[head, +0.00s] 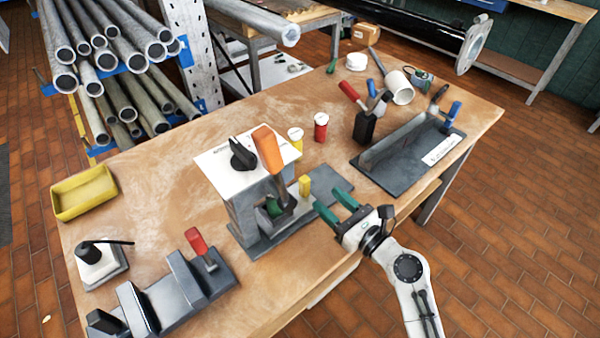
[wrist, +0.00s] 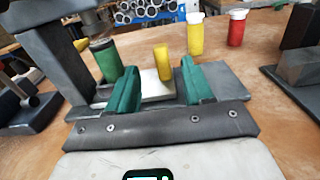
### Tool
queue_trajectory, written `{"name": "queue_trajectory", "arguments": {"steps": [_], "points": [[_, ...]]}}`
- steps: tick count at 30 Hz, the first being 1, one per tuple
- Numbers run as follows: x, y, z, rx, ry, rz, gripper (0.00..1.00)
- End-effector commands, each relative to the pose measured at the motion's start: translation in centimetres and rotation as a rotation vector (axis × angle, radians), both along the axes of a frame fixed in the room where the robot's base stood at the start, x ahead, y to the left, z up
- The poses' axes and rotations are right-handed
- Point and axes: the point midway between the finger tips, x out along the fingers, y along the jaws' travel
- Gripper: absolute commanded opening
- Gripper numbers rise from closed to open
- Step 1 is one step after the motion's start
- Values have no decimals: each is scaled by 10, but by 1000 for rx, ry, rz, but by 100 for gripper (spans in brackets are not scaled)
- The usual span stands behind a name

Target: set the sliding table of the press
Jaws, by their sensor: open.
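The press (head: 240,215) stands mid-bench, with an orange-handled lever (head: 267,150) and a grey base plate (head: 330,183). A green cylinder (head: 273,208) sits low in it, also in the wrist view (wrist: 105,62). A yellow upright peg (head: 305,186) stands right of the cylinder. In the wrist view the peg (wrist: 162,62) rises by a pale plate (wrist: 155,86), which may be the sliding table; my fingers partly hide it. My gripper (head: 327,200) has green fingers, open and empty, at the press's right front. In the wrist view the peg shows between the fingers (wrist: 159,72), apparently beyond their tips.
Yellow-and-white (head: 296,139) and red-and-white (head: 321,127) containers stand behind the press. A black tool holder (head: 364,126) and dark-based fixture (head: 392,180) are to the right. A grey red-handled fixture (head: 170,295), small lamp-like device (head: 97,262) and yellow tray (head: 83,193) are left.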

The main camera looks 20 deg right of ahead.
Motion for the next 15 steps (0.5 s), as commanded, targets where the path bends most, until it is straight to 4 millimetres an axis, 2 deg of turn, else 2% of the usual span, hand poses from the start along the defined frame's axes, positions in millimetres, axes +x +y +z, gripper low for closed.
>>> {"name": "queue_trajectory", "arguments": {"steps": [9, 15], "points": [[55, 18, 2, -3, -2, 2, 51], [81, 27, 1, -3, -1, 2, 51]]}}
